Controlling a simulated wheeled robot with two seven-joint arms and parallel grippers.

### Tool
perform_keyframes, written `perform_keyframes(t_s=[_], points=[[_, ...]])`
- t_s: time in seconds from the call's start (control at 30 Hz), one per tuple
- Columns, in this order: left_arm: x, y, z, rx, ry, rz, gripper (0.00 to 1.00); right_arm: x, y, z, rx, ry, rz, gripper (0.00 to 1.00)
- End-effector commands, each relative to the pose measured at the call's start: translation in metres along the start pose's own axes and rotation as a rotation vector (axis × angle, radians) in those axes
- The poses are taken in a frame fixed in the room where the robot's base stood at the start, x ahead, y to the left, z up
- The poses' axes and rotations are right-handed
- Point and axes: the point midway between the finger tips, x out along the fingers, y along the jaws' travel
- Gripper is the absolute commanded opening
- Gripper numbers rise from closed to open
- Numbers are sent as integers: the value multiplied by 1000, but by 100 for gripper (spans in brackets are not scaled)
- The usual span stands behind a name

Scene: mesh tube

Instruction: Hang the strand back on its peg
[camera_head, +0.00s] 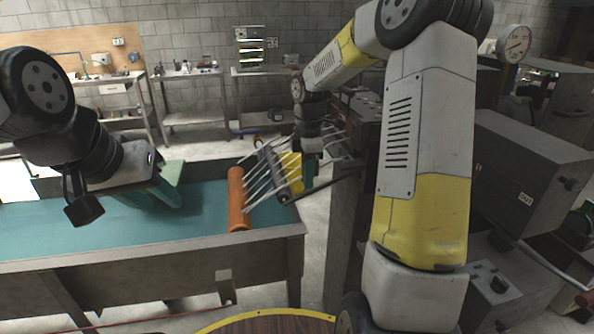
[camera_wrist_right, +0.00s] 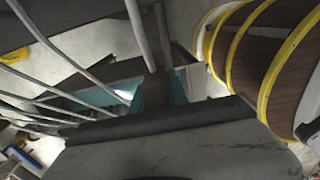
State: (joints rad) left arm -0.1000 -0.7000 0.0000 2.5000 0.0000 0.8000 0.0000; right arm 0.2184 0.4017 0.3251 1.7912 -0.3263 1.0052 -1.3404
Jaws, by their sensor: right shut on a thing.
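Several pale strands (camera_head: 268,183) fan out between an orange roller (camera_head: 237,204) at the table's right end and the area of my right gripper (camera_head: 311,180). In the right wrist view one grey strand (camera_wrist_right: 138,32) runs down to my right gripper (camera_wrist_right: 166,88), which is shut on it. Several more strands (camera_wrist_right: 70,62) spread to the left there. The strand's held end is partly hidden, and I cannot make out its peg.
The teal table (camera_head: 60,225) is mostly clear on the left. A dark bar (camera_head: 325,184) juts out beside my right gripper. Grey machine housings (camera_head: 530,160) stand at the right. A round brown surface with a yellow rim (camera_head: 270,325) is at the bottom edge. Benches line the back wall.

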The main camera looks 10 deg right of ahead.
Motion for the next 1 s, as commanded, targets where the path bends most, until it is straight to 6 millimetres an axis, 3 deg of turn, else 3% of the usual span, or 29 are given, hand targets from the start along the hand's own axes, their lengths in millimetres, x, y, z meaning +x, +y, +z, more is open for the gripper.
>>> perform_keyframes(t_s=[0.73,0.77,0.87,1.0], points=[[0,0,0,0,0,0,36,3,0,0,0,0,0,0],[0,0,0,0,0,0,36,3,0,0,0,0,0,21],[0,0,0,0,0,0,36,3,0,0,0,0,0,41],[0,0,0,0,0,0,36,3,0,0,0,0,-1,45]])
